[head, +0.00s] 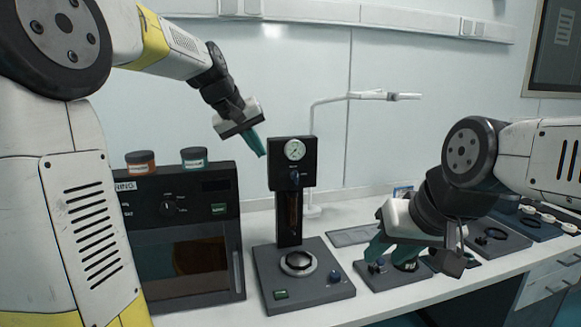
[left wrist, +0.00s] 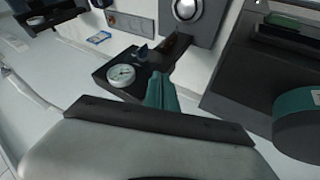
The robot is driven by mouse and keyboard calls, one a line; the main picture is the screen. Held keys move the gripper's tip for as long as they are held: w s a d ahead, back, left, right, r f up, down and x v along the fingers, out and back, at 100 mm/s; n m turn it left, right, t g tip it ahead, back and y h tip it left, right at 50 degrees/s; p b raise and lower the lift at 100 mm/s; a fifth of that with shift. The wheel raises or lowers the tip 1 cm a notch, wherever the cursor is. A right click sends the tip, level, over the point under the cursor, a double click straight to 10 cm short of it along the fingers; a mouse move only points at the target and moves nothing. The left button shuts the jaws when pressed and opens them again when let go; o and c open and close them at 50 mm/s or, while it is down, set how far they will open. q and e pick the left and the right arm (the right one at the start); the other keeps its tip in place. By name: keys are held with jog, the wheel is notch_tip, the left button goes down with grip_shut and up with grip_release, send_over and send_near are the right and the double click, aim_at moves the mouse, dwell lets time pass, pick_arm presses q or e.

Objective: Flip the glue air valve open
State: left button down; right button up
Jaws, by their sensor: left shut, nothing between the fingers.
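The glue dispenser (head: 293,215) is a dark post on a square base, with a round white gauge (head: 295,150) at its top. A blue valve knob (head: 295,176) sits just below the gauge. In the left wrist view the gauge (left wrist: 121,75) and the blue valve knob (left wrist: 143,52) lie just beyond the fingers. My left gripper (head: 260,149) has teal fingers, shut and empty, left of the dispenser head near gauge height and apart from the knob. It also shows in the left wrist view (left wrist: 162,92). My right gripper (head: 388,252) is open, low over a small device to the right.
A thin lamp stand (head: 312,150) rises behind. A flat grey mat (head: 352,236) lies on the white bench, right of the dispenser.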

dwell(0.3)
pick_arm(q)
send_near(294, 180)
notch_tip(294, 180, down, 4)
jog(key=w, duration=0.2)
jog(key=shift+w+d+r, duration=0.1)
jog(key=shift+w+d, duration=0.1)
jog(key=shift+d, duration=0.5)
